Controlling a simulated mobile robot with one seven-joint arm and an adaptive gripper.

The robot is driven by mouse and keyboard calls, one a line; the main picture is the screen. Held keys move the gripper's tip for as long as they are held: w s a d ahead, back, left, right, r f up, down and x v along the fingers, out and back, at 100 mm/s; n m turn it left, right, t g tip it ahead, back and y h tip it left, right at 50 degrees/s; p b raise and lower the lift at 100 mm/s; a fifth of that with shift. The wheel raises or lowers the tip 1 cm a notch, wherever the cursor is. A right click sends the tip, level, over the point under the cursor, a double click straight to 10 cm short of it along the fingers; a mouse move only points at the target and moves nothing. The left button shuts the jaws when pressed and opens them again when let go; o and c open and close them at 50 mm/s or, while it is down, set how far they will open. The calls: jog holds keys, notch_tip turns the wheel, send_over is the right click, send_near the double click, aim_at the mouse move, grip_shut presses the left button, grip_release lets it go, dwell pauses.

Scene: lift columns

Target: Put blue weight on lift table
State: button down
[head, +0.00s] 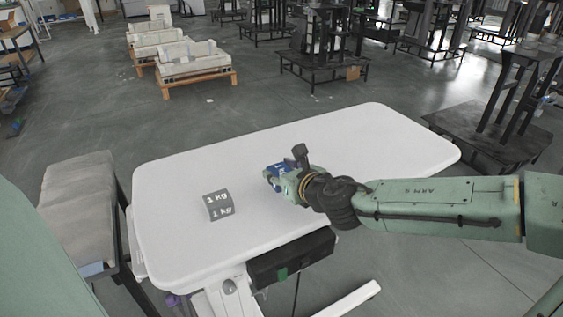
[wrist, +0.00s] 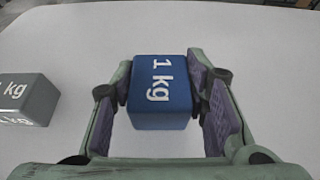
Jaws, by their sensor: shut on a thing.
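The blue weight (wrist: 160,92), a cube marked "1 kg", sits between the two finger pads of my gripper (wrist: 163,100) in the wrist view. My gripper is shut on it, with a pad against each side. In the head view the blue weight (head: 275,176) shows only in part, as my gripper (head: 281,179) and wrist cover the rest. It is over the middle of the white lift table (head: 370,135). I cannot tell whether the weight touches the tabletop or is just above it.
A grey weight (head: 218,205) marked "1 kg" stands on the table to the left; it also shows at the wrist view's left edge (wrist: 24,100). A grey padded bench (head: 80,195) stands left of the table. The table's right part and far side are clear.

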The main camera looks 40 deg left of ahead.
jog(key=shift+f, duration=0.85)
jog(key=shift+f, duration=0.1)
jog(key=c, duration=0.9)
grip_release()
jog(key=shift+f, duration=0.1)
jog(key=shift+c, duration=0.2)
jog(key=shift+d, duration=0.1)
jog(key=b+v, duration=0.1)
jog(key=v, duration=1.1)
jog(key=shift+s, duration=0.1)
